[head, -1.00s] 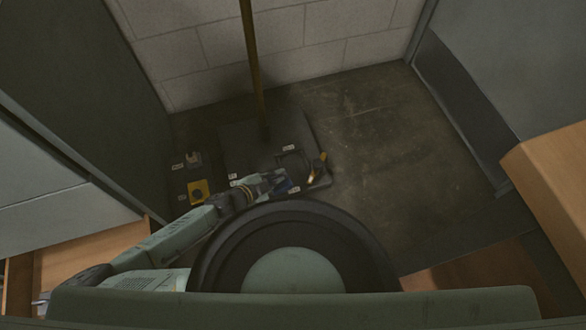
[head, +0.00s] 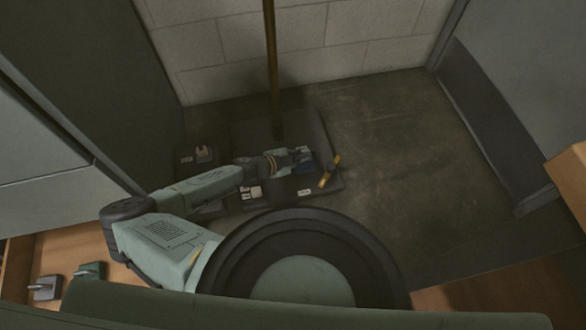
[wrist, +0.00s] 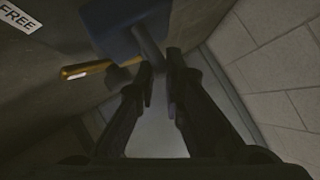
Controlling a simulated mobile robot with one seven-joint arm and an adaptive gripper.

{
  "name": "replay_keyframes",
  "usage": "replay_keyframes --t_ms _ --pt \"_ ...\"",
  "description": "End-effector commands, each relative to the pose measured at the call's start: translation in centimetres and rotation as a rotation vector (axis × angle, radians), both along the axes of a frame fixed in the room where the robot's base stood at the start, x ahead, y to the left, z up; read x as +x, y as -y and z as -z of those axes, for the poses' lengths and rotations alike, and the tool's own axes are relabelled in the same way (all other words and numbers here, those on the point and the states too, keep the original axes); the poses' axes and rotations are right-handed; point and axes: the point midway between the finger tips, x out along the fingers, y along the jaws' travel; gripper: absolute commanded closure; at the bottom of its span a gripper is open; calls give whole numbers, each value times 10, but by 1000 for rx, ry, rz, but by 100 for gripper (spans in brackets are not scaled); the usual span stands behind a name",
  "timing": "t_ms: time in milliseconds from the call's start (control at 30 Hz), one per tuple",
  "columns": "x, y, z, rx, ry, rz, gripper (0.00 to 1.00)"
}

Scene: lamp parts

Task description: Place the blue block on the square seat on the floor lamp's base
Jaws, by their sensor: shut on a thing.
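My gripper (head: 300,157) is over the right part of the floor lamp's dark base (head: 318,128). The blue block (head: 309,168) shows at its tips. In the wrist view my gripper (wrist: 160,68) is shut on the grey stem of the blue block (wrist: 125,25), and the block lies beyond the fingertips. I cannot tell whether the block touches the base. The lamp's brass-coloured pole (head: 271,70) rises from the back of the base. The square seat cannot be made out; my gripper and the dark surface may hide it.
A yellow-and-dark part (head: 330,171) lies right of the block; its yellow bar shows in the wrist view (wrist: 88,69). A small pale part (head: 204,153) sits left of the base. A block wall is behind. Bare floor (head: 400,150) is clear to the right.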

Motion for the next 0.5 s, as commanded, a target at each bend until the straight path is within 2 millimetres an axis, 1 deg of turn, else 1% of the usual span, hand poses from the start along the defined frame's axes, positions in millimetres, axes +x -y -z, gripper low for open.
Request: replay_keyframes --t_ms 33,100,333,500 --pt "6 3 0 -1 3 2 100" --pt "11 5 -1 -2 3 2 100" --pt "22 10 1 -2 4 2 100" --pt "22 9 26 -4 1 -3 100"
